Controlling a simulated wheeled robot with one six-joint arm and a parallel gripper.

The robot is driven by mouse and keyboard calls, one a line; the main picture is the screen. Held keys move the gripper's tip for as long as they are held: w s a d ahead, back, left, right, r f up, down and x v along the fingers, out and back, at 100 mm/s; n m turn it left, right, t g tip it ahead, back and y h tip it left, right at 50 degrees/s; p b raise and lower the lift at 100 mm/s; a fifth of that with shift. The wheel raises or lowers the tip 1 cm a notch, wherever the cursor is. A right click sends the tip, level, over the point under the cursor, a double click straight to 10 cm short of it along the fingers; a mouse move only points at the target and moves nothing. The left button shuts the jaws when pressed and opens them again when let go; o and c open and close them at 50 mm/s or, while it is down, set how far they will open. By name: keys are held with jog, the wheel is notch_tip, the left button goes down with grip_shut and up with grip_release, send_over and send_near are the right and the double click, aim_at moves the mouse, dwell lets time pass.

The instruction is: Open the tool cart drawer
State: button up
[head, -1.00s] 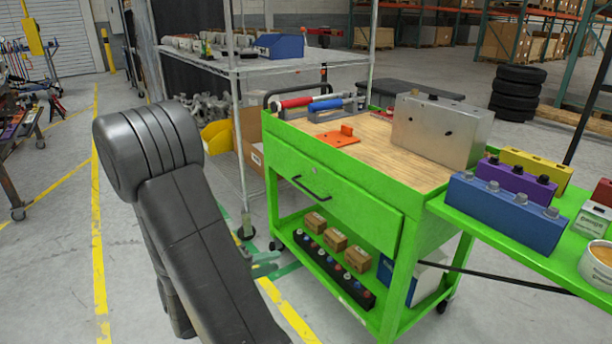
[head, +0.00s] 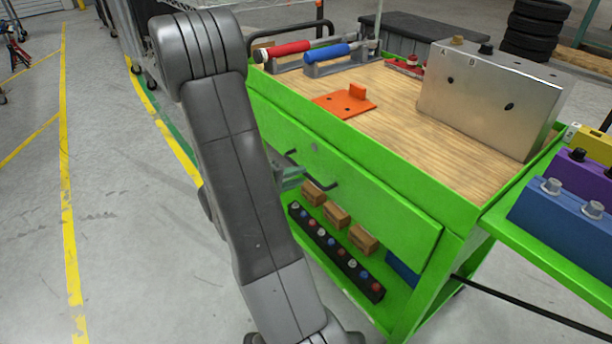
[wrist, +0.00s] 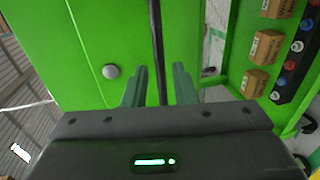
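The green tool cart (head: 460,208) stands right of my arm in the head view. Its wide green drawer front (head: 370,195) appears closed, with a round lock (head: 314,146) and a black bar handle (head: 325,186). My arm hides the drawer's left part. In the wrist view the handle (wrist: 156,45) runs upright between the two fingers of my gripper (wrist: 160,78). The fingers are apart, with a gap on each side of the bar. The lock (wrist: 111,71) shows to the left of the fingers. In the head view my gripper (head: 288,176) is partly hidden behind my arm.
On the wooden cart top (head: 400,120) are an orange bracket (head: 345,103), a metal block (head: 490,95) and red and blue clamps. The lower shelf holds small cardboard boxes (head: 337,214) and a black strip (head: 335,250). A green side shelf (head: 530,235) sticks out right.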

aim_at(306, 174)
jog(key=shift+x, duration=1.8)
grip_shut()
